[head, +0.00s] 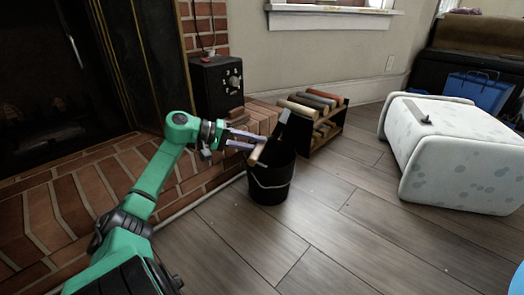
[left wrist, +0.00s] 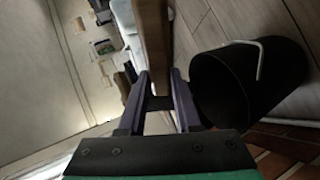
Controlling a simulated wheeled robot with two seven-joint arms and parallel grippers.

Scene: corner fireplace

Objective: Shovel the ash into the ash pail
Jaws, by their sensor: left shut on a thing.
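My left gripper (head: 248,142) is shut on the wooden handle of the shovel (head: 257,153), above the left rim of the ash pail. The handle also shows between the fingers in the left wrist view (left wrist: 152,40). A dark part, apparently the shovel's metal end, slants up and right over the pail's mouth. The black ash pail (head: 270,186) stands upright on the floor with a pale wire handle hanging at its front. It also shows in the left wrist view (left wrist: 222,85). I cannot make out any ash or the pail's inside. My right gripper is not in view.
The brick hearth (head: 85,195) and dark fireplace (head: 50,90) are at left. A black box with knobs (head: 217,86) stands on the hearth. A spotted white ottoman (head: 455,150) is at right. The front floor is clear.

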